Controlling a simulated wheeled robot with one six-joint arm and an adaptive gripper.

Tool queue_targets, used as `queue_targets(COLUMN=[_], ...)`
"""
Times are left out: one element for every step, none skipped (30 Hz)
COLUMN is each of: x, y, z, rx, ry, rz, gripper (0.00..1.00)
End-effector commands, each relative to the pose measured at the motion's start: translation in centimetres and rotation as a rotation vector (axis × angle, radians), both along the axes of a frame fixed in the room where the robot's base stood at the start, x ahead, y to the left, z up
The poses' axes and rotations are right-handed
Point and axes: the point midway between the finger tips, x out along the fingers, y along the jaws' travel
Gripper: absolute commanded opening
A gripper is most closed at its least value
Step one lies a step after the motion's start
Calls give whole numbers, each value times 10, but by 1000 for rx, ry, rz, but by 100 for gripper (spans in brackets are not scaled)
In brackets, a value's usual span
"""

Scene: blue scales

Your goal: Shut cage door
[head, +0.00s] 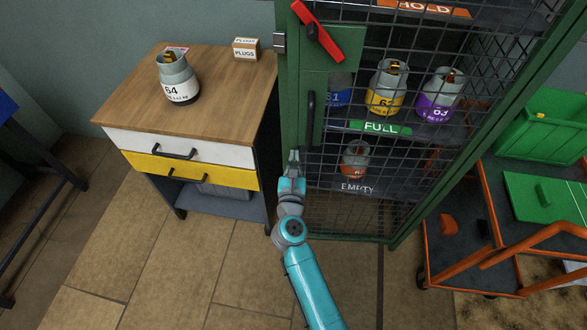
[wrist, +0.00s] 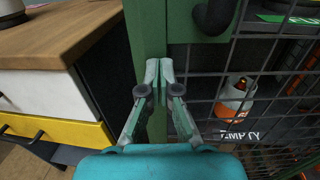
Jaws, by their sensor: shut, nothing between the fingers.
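The cage (head: 287,90) has a green frame and stands right of the wooden cabinet. Its mesh door (head: 345,215) appears in or near the frame; I cannot tell whether it is flush. A black upright handle (head: 311,118) is on the door's left side, and its lower end shows in the wrist view (wrist: 214,16). A red latch lever (head: 317,30) sits tilted above the handle. My gripper (head: 293,158) is shut and empty, below and slightly left of the handle. In the wrist view its fingertips (wrist: 159,70) are in front of the green upright; contact is unclear.
The wooden-topped cabinet (head: 215,85) at left carries a grey cylinder (head: 177,78) and a small box (head: 246,48). Several cylinders stand behind the mesh. An orange trolley (head: 470,215) with green crates (head: 545,125) is close on the right. Tiled floor in front is clear.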

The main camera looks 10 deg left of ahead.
Motion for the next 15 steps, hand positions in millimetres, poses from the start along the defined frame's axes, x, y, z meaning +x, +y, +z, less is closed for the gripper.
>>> queue_targets(x=[3,4,5,6,6,6,6,6,6,6,6,6,6,6,8], y=[0,0,0,0,0,0,0,0,0,0,0,0,0,0,1], z=[0,0,0,0,0,0,0,0,0,0,0,0,0,0,0], rx=[0,0,0,0,0,0,0,0,0,0,0,0,0,0,0], ry=[0,0,0,0,0,0,0,0,0,0,0,0,0,0,0], rz=[-1,0,0,0,0,0,0,0,0,0,0,0,0,-1,-3], gripper=[0,0,0,0,0,0,0,0,0,0,0,0,0,0,0])
